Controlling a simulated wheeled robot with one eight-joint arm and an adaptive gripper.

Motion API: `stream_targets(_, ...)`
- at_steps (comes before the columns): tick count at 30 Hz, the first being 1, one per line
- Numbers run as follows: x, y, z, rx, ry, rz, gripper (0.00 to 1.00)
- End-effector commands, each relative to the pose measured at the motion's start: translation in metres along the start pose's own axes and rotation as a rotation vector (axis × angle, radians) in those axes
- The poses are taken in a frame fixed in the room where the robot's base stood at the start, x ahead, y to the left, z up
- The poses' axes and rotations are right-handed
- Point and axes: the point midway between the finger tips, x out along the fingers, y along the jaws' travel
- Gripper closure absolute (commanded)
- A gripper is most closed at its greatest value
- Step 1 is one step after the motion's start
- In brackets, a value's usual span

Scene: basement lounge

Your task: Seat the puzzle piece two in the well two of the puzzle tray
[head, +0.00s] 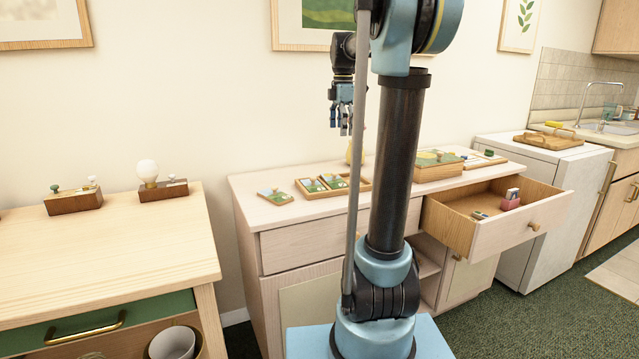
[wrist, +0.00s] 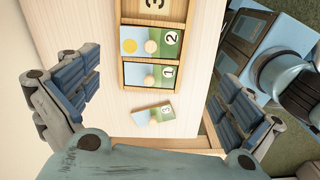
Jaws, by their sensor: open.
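The wooden puzzle tray (head: 323,195) lies on the dresser; its rim also shows in the wrist view (wrist: 123,77). Puzzle piece two (wrist: 146,42), a picture tile with a round knob and the number 2, lies in the tray's middle well. I cannot tell whether it is fully flush. Piece one (wrist: 143,77) lies in the well beside it. The well marked 3 (wrist: 153,5) looks empty where it shows. A loose tile (wrist: 152,115), seemingly numbered 3, lies outside the tray. My gripper (head: 341,125) is open and empty above the dresser, fingers down.
The dresser top (head: 258,188) has bare room around the loose tile. An open drawer (head: 500,240) juts out at the right with small items in it. A wooden box (head: 438,171) stands at the dresser's right. A separate table (head: 105,245) stands at the left.

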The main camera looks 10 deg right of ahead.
Motion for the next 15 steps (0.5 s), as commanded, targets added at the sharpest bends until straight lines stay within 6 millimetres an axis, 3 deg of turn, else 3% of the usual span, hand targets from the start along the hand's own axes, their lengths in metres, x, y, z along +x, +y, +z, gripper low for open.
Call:
stream_targets(3, -0.005, 0.018, -0.006, -0.085, 0.002, -0.008, 0.0)
stream_targets(8, -0.003, 0.026, -0.015, -0.136, 0.002, -0.012, 0.0)
stream_targets(15, 0.033, 0.026, -0.024, -0.148, 0.003, -0.012, 0.0)
